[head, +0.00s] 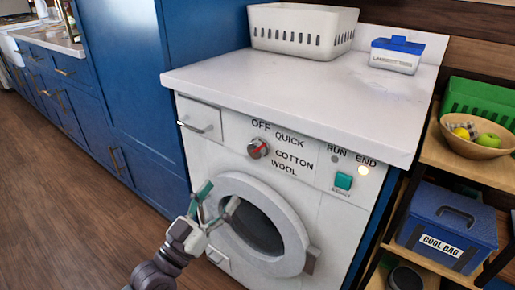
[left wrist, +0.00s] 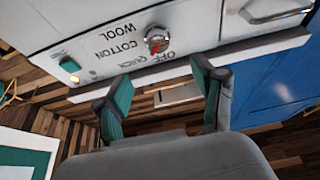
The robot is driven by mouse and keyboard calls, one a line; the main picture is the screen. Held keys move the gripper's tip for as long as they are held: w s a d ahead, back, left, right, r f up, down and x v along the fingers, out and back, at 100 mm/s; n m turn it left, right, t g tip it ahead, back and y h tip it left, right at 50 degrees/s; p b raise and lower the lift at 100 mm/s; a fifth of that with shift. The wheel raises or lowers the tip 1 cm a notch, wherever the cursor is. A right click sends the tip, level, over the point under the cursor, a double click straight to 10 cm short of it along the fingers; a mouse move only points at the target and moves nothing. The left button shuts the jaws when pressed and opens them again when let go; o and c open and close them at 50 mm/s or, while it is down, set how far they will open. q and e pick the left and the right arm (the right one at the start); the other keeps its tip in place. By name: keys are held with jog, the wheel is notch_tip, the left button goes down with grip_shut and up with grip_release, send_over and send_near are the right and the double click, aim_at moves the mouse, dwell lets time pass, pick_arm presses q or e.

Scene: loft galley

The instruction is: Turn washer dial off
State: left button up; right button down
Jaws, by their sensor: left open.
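The washer dial (head: 258,148) is a round metallic knob with a red mark on the white front panel. The labels OFF, QUICK, COTTON and WOOL are printed around it. I cannot tell for sure which label the mark points to. In the left wrist view the dial (left wrist: 157,40) shows upside down, beyond the fingertips. My left gripper (head: 218,197) is open and empty, with teal finger pads. It is in front of the round door, below the dial and apart from it. It also shows in the left wrist view (left wrist: 160,88). My right gripper is not in view.
The washer door (head: 290,255) is closed. A teal button (head: 343,181) and a lit END lamp (head: 362,170) are right of the dial. A drawer handle (head: 196,127) sticks out at left. The white countertop (head: 300,95) overhangs the panel. A shelf (head: 460,165) stands at right.

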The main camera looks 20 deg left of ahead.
aim_at(253, 152)
pick_arm(q)
jog(key=x, duration=1.3)
jog(key=shift+d+f, duration=0.1)
